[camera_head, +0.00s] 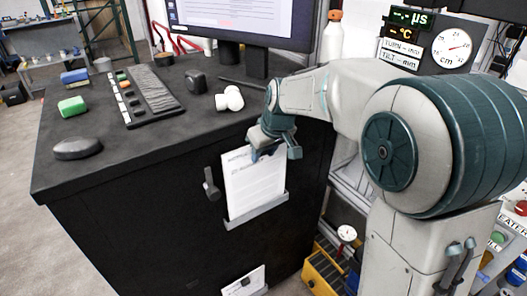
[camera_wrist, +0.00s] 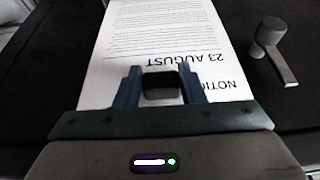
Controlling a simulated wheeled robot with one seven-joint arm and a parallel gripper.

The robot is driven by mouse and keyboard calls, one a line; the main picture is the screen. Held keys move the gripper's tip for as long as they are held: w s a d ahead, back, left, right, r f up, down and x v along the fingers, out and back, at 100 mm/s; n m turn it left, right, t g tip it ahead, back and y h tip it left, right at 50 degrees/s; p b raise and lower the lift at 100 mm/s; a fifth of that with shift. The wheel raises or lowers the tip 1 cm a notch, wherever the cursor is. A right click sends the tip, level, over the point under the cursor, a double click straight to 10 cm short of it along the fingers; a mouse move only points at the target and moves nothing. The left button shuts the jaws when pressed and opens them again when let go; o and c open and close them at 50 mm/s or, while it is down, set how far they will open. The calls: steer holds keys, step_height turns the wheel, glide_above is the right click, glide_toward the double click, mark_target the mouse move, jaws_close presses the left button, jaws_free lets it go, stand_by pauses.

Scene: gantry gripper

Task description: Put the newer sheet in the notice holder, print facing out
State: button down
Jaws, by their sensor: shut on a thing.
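A white printed sheet (camera_head: 253,185) stands upright against the black front of the cabinet, its print facing out from the cabinet. Its lower edge meets the grey notice holder (camera_head: 258,209); I cannot tell how deep it sits. In the wrist view the sheet (camera_wrist: 165,35) reads "NOTICE" and "23 AUGUST", upside down from there.
A grey handle-like fitting (camera_head: 211,186) sticks out left of the sheet. The black worktop (camera_head: 105,165) above holds a keyboard (camera_head: 145,95), a green block (camera_head: 72,106), a dark mouse-like object (camera_head: 77,148) and a monitor. A yellow crate (camera_head: 322,270) stands on the floor at right.

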steer(key=shift+f, duration=0.35)
steer(key=c, duration=0.9)
jaws_free()
steer(key=shift+o, duration=0.2)
steer(key=shift+r, duration=0.15)
steer(key=v, duration=1.3)
steer(key=shift+s+r+b, duration=0.15)
steer(key=shift+r+b, duration=0.15)
steer(key=shift+s+d, duration=0.1)
steer(key=shift+d, duration=0.05)
steer(key=s+d+f+m+h, duration=0.1)
steer(key=s+d+f+m, duration=0.1)
steer(key=s+d+f, duration=0.2)
steer(key=s+d+f+m, duration=0.2)
steer(key=s+d+f, duration=0.2)
steer(key=s, duration=0.5)
steer(key=s+d+f+m+g+h, duration=0.1)
steer(key=s+d+f+m, duration=0.2)
steer(key=s+f, duration=0.3)
steer(key=shift+s+d+f+h, duration=0.3)
steer(key=shift+s+d, duration=0.35)
steer(key=shift+s, duration=0.05)
